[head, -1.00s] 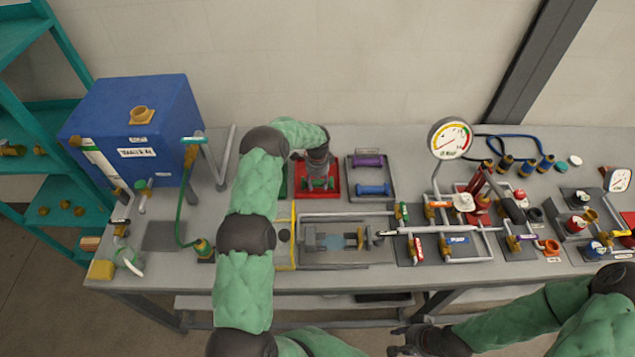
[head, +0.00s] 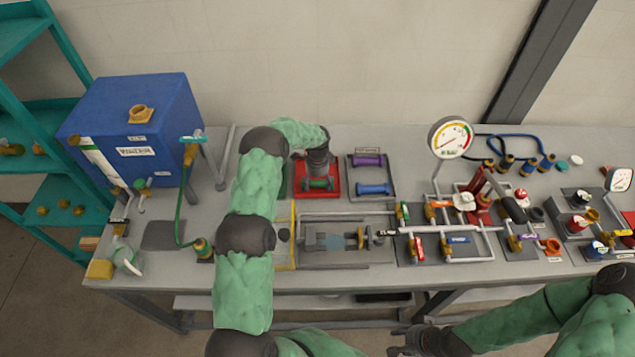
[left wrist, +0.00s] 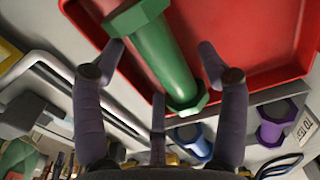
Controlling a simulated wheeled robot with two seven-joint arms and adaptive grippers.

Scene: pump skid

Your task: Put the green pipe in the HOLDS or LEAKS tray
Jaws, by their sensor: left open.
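The green pipe (left wrist: 163,55) has hexagonal ends and lies in the red tray (left wrist: 240,50) in the left wrist view. In the head view the green pipe (head: 318,184) shows in the red tray (head: 334,192), partly covered by my left gripper (head: 318,170). In the left wrist view my left gripper (left wrist: 160,65) is open, its fingers spread on both sides of the pipe. I cannot tell whether they touch it. My right gripper (head: 405,340) hangs in front of the table, low in the head view. A green tray edge (head: 285,185) shows behind my left arm. The trays' lettering is not readable.
A grey tray (head: 388,197) holds a purple pipe (head: 367,161) and a blue pipe (head: 372,189) right of the red tray. A test fixture (head: 345,254) lies in front. A pressure gauge (head: 450,138) and piping stand to the right. A blue tank (head: 150,115) is at left.

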